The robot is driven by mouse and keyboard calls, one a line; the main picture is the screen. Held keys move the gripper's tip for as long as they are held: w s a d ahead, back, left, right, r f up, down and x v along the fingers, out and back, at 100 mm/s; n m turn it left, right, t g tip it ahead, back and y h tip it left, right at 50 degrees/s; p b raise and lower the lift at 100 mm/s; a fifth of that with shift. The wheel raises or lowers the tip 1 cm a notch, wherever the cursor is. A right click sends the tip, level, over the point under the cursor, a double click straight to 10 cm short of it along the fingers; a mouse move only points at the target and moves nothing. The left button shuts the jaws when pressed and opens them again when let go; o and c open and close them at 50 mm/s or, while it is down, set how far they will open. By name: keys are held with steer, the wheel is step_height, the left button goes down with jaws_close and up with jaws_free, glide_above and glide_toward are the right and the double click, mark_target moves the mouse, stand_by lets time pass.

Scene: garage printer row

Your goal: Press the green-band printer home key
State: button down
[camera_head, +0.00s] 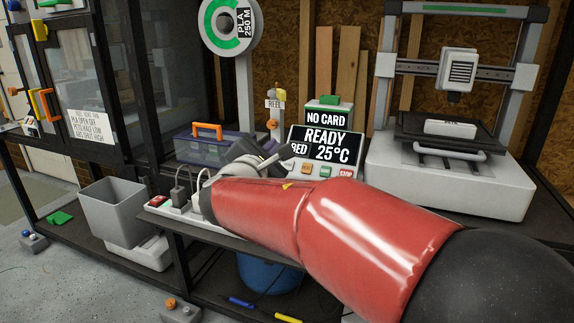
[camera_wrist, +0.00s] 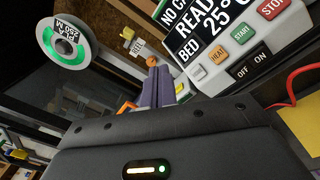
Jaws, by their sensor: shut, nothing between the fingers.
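A printer with an open frame (camera_head: 450,180) stands at the right, with a green-edged top bar (camera_head: 465,9). A control panel (camera_head: 325,146) left of it reads READY, BED 25°C. Below its screen are an orange HEAT key (camera_wrist: 237,54), a green START key (camera_wrist: 241,33) and a red STOP key (camera_wrist: 272,9). My gripper (camera_head: 286,151) is shut and empty, in front of the panel's left side. Its fingertips also show in the wrist view (camera_wrist: 158,70), left of the panel and apart from the keys.
A power strip (camera_head: 180,208) with plugs and cables lies at the shelf's front edge. A clear box with an orange handle (camera_head: 207,130), a REEL-tagged post (camera_head: 279,102) and a green-ringed spool (camera_head: 228,22) stand behind. An enclosed printer (camera_head: 75,75) is at left.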

mark_target(283, 164)
steer(key=w+d+f+b, duration=0.2)
steer(key=w+f+b, duration=0.2)
steer(key=w+f, duration=0.2)
steer(key=shift+f, duration=0.15)
stand_by(0.4)
steer(key=shift+d, duration=0.1)
steer(key=shift+f, duration=0.15)
stand_by(1.8)
steer(key=shift+w+d+f+b, duration=0.15)
steer(key=shift+w+b, duration=0.05)
steer(key=shift+b, duration=0.4)
